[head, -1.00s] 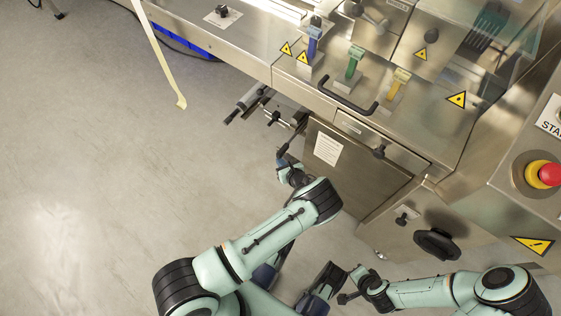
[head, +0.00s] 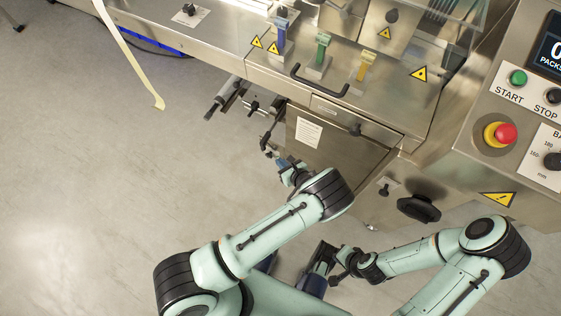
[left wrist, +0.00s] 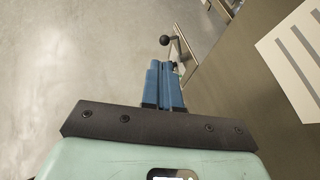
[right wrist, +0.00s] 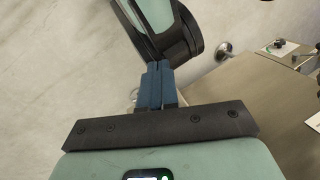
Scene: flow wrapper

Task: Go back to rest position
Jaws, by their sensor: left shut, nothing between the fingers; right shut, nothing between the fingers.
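My left gripper (head: 281,161) is beside the front of the steel machine, near its lower rods and levers. In the left wrist view its blue fingers (left wrist: 163,85) are together and empty. A black ball knob (left wrist: 165,40) shows just beyond them. My right gripper (head: 336,280) is low in the head view, in front of the machine and close to my own body. In the right wrist view its blue fingers (right wrist: 157,82) are together with nothing between them. A mint and black link of mine is just past their tips.
The steel machine (head: 350,165) fills the upper right, with blue, green (head: 322,46) and yellow levers, a black bar handle (head: 318,88) and a black handwheel (head: 418,208). The control panel carries a red stop button (head: 505,134). A pale strip (head: 130,55) hangs at the left. Floor at left is clear.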

